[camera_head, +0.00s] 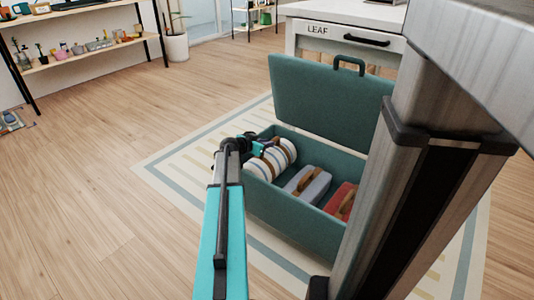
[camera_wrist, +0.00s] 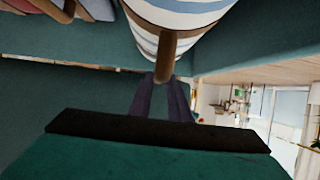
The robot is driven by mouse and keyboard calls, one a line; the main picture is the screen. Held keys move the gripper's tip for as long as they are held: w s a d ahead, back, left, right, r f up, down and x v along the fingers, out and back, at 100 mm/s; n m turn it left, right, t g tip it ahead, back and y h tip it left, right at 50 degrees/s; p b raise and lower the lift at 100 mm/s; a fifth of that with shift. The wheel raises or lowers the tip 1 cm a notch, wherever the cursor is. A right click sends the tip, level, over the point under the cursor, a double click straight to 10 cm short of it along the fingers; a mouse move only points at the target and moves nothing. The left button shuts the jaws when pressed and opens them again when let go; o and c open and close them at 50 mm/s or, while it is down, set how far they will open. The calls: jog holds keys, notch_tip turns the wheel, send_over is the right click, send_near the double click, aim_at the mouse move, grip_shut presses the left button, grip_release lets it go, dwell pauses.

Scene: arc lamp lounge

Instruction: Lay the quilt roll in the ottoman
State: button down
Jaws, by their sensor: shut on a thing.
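The quilt roll (camera_head: 278,156), white with blue stripes and brown straps, is at the left end of the open teal ottoman (camera_head: 318,240). It is within the ottoman's walls; whether it touches the bottom cannot be told. My gripper (camera_head: 256,146) is at the roll's upper left side. In the wrist view my gripper (camera_wrist: 163,88) is shut on the roll's brown handle, with the striped quilt roll (camera_wrist: 190,12) beyond it. The ottoman's lid (camera_head: 325,92) stands raised at the back.
A grey bundle (camera_head: 312,184) and a red bundle (camera_head: 338,199) lie in the ottoman to the right of the roll. The ottoman stands on a striped rug (camera_head: 180,158). A white cabinet (camera_head: 335,36) labelled LEAF is behind.

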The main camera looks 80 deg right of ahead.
aim_at(266, 155)
jog(key=shift+f+b, duration=0.95)
jog(key=shift+f, duration=1.3)
jog(key=c, duration=1.7)
grip_release()
jog(key=shift+o, duration=0.2)
jog(key=p+v, duration=0.3)
jog(key=v, duration=0.9)
jog(key=shift+f+p, duration=0.1)
jog(key=shift+p, duration=0.2)
